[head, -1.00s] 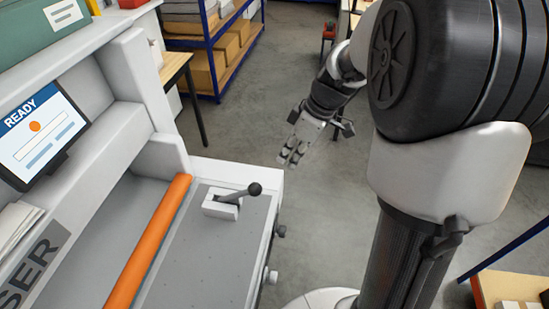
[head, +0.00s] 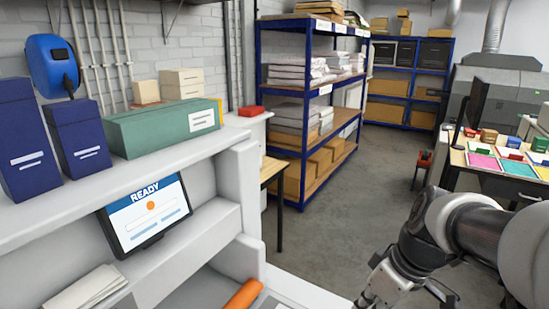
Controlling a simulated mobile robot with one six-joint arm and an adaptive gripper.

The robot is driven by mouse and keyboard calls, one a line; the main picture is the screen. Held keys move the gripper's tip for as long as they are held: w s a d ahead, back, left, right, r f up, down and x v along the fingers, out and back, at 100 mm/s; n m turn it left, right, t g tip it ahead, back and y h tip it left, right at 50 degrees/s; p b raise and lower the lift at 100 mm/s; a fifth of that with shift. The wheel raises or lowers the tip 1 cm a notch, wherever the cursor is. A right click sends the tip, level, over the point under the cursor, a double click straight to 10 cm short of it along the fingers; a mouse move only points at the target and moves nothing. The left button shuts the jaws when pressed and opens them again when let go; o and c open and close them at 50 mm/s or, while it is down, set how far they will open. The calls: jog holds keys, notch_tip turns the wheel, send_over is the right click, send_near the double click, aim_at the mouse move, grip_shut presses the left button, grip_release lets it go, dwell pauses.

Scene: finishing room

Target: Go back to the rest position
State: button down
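My gripper (head: 372,296) is at the bottom edge of the head view, right of the middle, and its fingertips are cut off by the frame. My arm comes in from the right edge and bends down towards it. I cannot see whether the fingers are apart or together, or whether they hold anything. The gripper is to the right of the white machine, over the grey floor.
The white machine has a screen (head: 148,217) reading READY and an orange bar (head: 243,297). A green box (head: 165,127) and blue boxes sit on its top. Blue shelving (head: 303,110) stands behind. A table with coloured cards (head: 490,165) is at right. Floor (head: 345,215) between is clear.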

jog(key=s+a+m+t+h, duration=0.1)
jog(key=s+a+m, duration=0.1)
jog(key=s, duration=0.5)
jog(key=s+a+r+m+t+h+b, duration=0.1)
jog(key=s+a+m, duration=0.1)
jog(key=s+m, duration=0.2)
jog(key=s, duration=0.2)
jog(key=shift+s+a+t, duration=0.15)
jog(key=shift+s+t, duration=0.15)
jog(key=shift+s, duration=0.1)
jog(key=shift+a, duration=0.1)
